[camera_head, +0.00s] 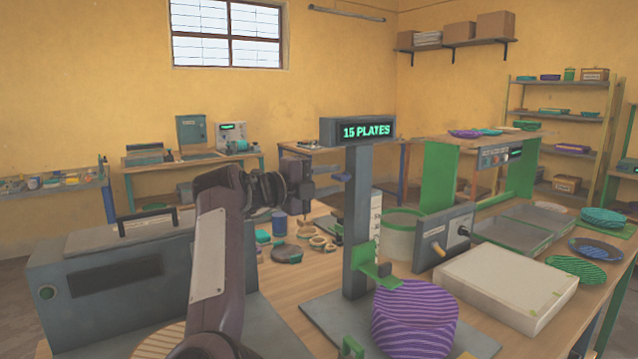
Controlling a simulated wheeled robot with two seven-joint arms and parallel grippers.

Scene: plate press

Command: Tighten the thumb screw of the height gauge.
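The height gauge is a dark grey post (357,220) on a flat base, with a display reading "15 PLATES" (358,130) on top. A green slide (375,268) sits low on the post, just above a stack of purple striped plates (414,318). I cannot make out the thumb screw.
A grey machine (120,270) stands at the left. A control box with a knob (444,240) and a pale block (505,288) stand right of the gauge. Small parts and a blue cup (279,224) lie behind my arm. Green striped plates (576,270) lie at the right.

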